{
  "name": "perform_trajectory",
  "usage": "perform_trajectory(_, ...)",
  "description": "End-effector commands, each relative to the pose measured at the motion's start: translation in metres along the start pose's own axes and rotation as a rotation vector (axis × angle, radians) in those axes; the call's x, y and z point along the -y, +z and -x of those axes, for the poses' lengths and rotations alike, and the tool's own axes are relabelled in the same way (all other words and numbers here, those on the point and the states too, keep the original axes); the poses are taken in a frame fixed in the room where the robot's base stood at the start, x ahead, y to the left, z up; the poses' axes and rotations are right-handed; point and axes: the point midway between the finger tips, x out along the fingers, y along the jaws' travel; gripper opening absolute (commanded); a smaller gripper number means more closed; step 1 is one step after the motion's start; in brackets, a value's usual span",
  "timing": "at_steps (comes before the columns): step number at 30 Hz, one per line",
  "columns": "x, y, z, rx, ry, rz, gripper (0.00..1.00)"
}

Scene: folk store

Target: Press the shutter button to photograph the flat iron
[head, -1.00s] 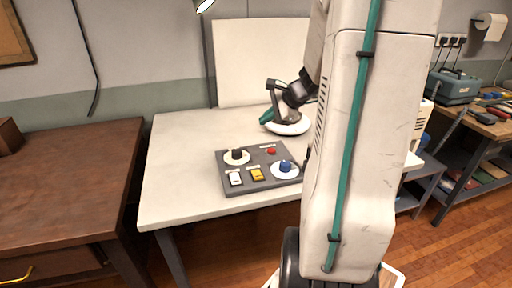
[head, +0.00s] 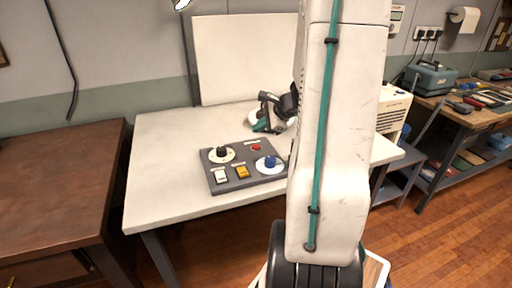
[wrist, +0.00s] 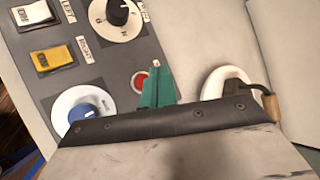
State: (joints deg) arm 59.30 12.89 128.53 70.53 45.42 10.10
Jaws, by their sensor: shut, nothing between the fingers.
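The grey control panel (head: 240,178) lies on the white table. Its red button (head: 256,147) also shows in the wrist view (wrist: 138,82), partly covered by my gripper. My gripper (head: 262,126) is shut and empty, its green fingertips (wrist: 156,66) just beside the red button in the wrist view. Whether they touch it or hang above it I cannot tell. The flat iron (wrist: 241,90), dark with a wooden handle, stands on a round white plate (wrist: 211,84). In the head view my gripper hides the iron, and only the plate's edge (head: 253,118) shows.
The panel also has a black dial (head: 222,151), a blue knob (head: 269,161), a white switch (head: 221,175) and a yellow switch (head: 242,171). A white backdrop board (head: 243,55) stands behind. The table (head: 170,150) is clear left of the panel.

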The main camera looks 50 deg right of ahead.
Motion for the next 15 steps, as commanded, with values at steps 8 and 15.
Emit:
perform_trajectory(8, -0.017, -0.017, -0.024, 0.001, 0.001, -0.003, 0.0)
perform_trajectory(15, -0.022, -0.022, -0.03, 0.0, 0.0, -0.001, 0.0)
